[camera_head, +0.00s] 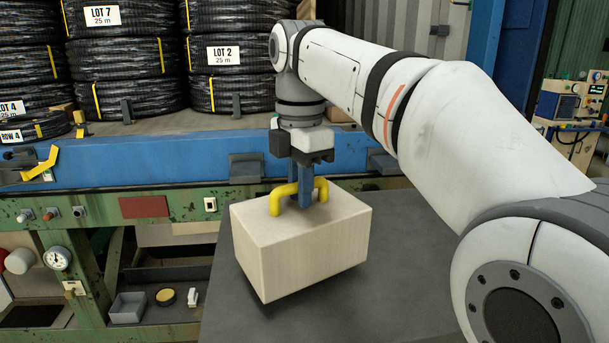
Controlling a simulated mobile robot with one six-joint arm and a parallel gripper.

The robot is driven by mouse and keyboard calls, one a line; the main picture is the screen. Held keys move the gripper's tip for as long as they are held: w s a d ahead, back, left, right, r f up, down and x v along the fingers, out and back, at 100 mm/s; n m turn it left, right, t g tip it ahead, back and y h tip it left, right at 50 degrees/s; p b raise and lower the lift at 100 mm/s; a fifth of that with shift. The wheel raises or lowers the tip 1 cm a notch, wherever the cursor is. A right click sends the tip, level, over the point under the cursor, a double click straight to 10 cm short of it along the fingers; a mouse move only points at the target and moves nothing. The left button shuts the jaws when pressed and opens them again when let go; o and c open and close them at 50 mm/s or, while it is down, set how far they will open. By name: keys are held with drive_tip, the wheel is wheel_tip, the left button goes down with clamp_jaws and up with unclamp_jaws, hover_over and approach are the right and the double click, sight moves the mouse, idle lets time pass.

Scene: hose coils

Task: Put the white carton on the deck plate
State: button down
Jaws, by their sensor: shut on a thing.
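A pale cream box-shaped carton (305,245) with a yellow handle (277,205) on top is in the middle of the head view; it is the only carton I see. My gripper (306,190) points down over it, with its blue fingers shut on the handle. The carton hangs slightly tilted above a flat dark grey surface (400,290), with a dark shadow under its lower edge. I cannot tell whether this surface is the deck plate. The carton hides part of it.
A blue beam (150,160) runs behind the carton, with stacked black hose coils (115,55) on the deck beyond. Instruments (560,100) stand at the far right.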

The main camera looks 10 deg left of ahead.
drive_tip(key=shift+s+f, duration=0.1)
drive_tip(key=shift+f, duration=1.75)
drive_tip(key=c, duration=1.4)
unclamp_jaws()
drive_tip(key=shift+o, duration=0.2)
wheel_tip(320, 180, up, 12)
drive_tip(key=shift+r+p, duration=0.1)
drive_tip(key=shift+p, duration=0.55)
